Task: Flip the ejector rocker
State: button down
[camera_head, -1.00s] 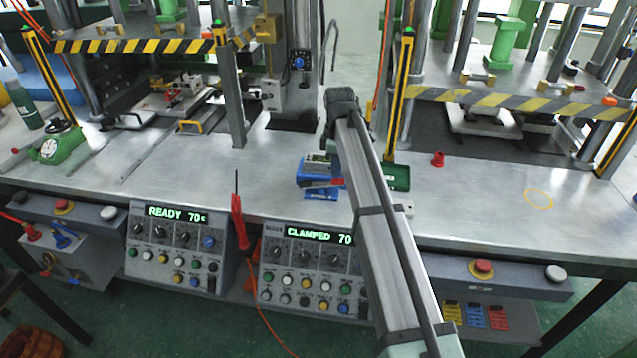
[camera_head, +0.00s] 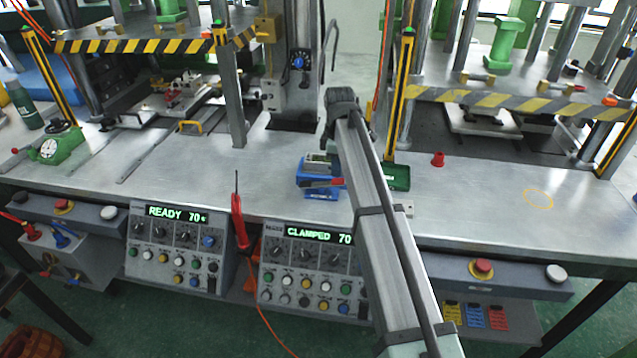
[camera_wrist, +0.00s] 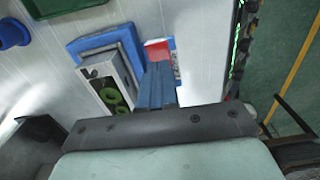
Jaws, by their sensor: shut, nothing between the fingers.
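A blue fixture (camera_head: 308,176) with a grey metal block in it stands on the bench beside my arm. The wrist view shows its blue rim (camera_wrist: 84,43) and green rings in the block. A small red part (camera_head: 330,183), which looks like the rocker, lies along its front side. In the wrist view this part is red and white (camera_wrist: 157,50). My gripper (camera_wrist: 158,68) is shut and empty; its blue-grey fingertips are right at the red part and overlap it in the picture. I cannot tell whether they touch. The head view does not show the gripper clearly.
A green tray (camera_head: 398,184) and a red cup (camera_head: 438,159) are right of my arm. Control panels (camera_head: 308,272) hang at the bench front, with a red-handled tool (camera_head: 238,218) near them. Press posts stand behind. The bench at right is clear.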

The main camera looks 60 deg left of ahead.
aim_at(336, 181)
jog(key=shift+f, duration=1.75)
dwell(1.3)
jog(key=shift+r, duration=3.6)
